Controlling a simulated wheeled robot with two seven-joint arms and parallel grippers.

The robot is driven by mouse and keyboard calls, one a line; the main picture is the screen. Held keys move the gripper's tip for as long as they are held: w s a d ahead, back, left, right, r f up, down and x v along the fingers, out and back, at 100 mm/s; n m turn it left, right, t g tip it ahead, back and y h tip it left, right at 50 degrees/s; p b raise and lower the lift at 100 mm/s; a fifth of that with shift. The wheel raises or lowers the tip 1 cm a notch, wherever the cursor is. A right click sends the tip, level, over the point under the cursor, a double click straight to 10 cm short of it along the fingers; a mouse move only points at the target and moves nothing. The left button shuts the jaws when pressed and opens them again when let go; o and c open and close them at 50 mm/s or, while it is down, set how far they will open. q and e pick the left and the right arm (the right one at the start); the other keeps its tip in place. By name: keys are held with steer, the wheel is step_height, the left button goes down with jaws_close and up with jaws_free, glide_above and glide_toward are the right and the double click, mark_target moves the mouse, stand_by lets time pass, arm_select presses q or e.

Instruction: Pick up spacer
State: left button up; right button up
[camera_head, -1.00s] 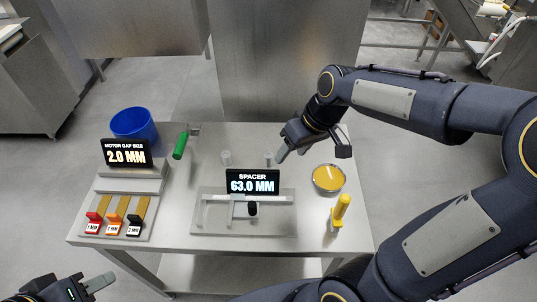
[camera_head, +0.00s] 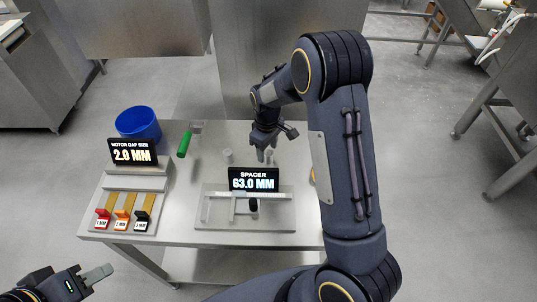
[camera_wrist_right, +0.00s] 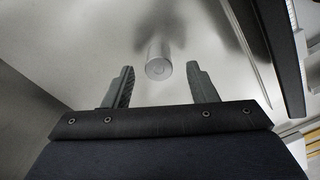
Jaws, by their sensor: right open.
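Two small grey cylinders that look like spacers stand on the steel table: one (camera_head: 227,155) left of my right gripper, the other (camera_head: 270,154) beside its fingertips. My right gripper (camera_head: 265,153) points down behind the spacer display and is open. In the right wrist view a grey cylinder (camera_wrist_right: 158,62) stands ahead of the gap between the two open fingers (camera_wrist_right: 160,85), apart from both. My left gripper (camera_head: 98,277) is at the lower left, off the table, and its jaw opening is not clear.
The display (camera_head: 254,179) reading "SPACER 63.0 MM" stands behind a measuring fixture (camera_head: 220,223). A green-handled tool (camera_head: 184,144), a blue bin (camera_head: 138,124) and a gauge stand (camera_head: 125,227) are to the left. My right arm hides most of the table's right side.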

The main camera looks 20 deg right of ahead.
steer(key=shift+d+f, duration=0.1)
steer(key=shift+f, duration=1.25)
steer(key=c, duration=1.1)
